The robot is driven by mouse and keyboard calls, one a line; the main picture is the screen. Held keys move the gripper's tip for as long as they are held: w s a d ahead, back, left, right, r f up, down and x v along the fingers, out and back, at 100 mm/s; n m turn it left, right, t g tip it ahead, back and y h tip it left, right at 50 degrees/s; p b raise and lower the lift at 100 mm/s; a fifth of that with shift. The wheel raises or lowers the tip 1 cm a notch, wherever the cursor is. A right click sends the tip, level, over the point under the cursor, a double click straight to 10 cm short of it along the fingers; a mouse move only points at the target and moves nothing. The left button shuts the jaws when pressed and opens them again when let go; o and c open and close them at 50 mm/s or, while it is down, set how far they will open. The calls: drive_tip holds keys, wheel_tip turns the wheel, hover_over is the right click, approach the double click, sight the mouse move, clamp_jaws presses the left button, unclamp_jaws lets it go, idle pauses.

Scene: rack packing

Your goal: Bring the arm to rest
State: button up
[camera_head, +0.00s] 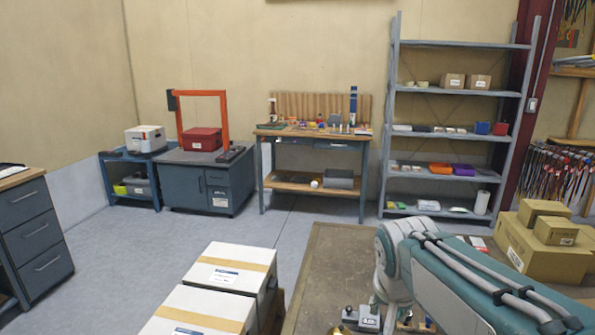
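Small grey metal parts (365,319) show at the bottom edge, by the lower end of the arm. I cannot tell whether they belong to my gripper or lie on the table. The fingers cannot be made out, nor whether anything is held.
Two white-topped boxes (233,268) stand left of the worktable. Cardboard boxes (535,248) sit to the right, beyond my arm. A grey shelf rack (460,91), a workbench (315,133) and cabinets (205,180) line the back wall. The grey floor at left centre is clear.

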drive_tip(key=s+f+n+t+y, duration=0.1)
drive_tip(key=s+f+n, duration=0.2)
drive_tip(key=s, duration=1.2)
drive_tip(key=shift+n, duration=0.5)
idle(0.4)
